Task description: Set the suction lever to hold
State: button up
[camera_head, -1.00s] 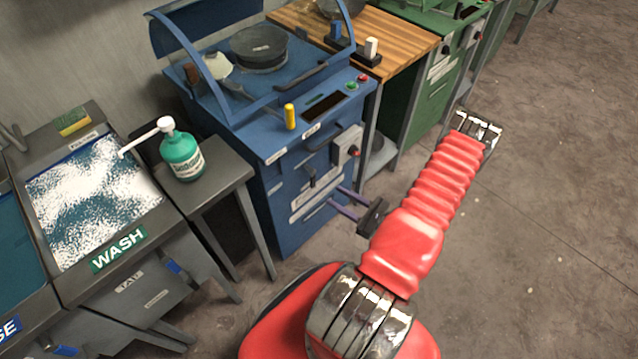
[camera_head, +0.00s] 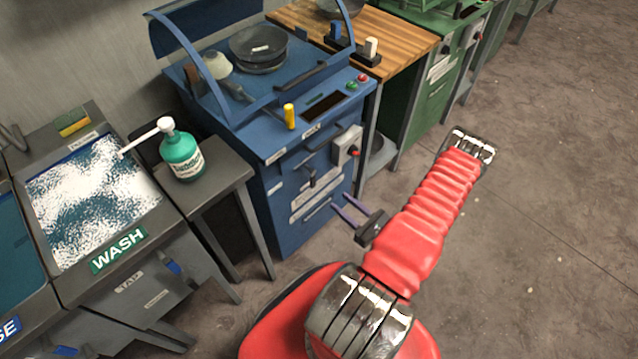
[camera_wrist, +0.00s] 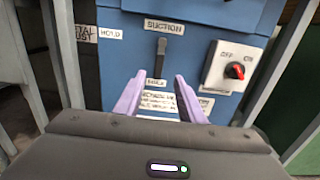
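The suction lever (camera_wrist: 160,60) is a short black handle on the blue machine's front. In the wrist view it hangs straight down below the SUCTION label (camera_wrist: 165,27), its lower end near a small white label (camera_wrist: 156,84) that is hard to read. The HOLD label (camera_wrist: 110,34) is up and left of the lever. In the head view the lever (camera_head: 312,181) sits below a dark handle. My gripper (camera_wrist: 160,77) is open and empty, its two purple fingers spread below the lever's two sides, apart from it. In the head view my gripper (camera_head: 341,201) is just in front of the machine.
A grey side table (camera_head: 222,180) with a green pump bottle (camera_head: 182,155) stands left of the blue machine (camera_head: 290,225). Floor is clear at right.

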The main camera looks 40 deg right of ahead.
aim_at(314, 180)
jog(key=shift+w+a, duration=0.2)
jog(key=shift+w, duration=5.9)
jog(key=shift+c, duration=0.6)
grip_shut()
jog(key=shift+d, duration=0.1)
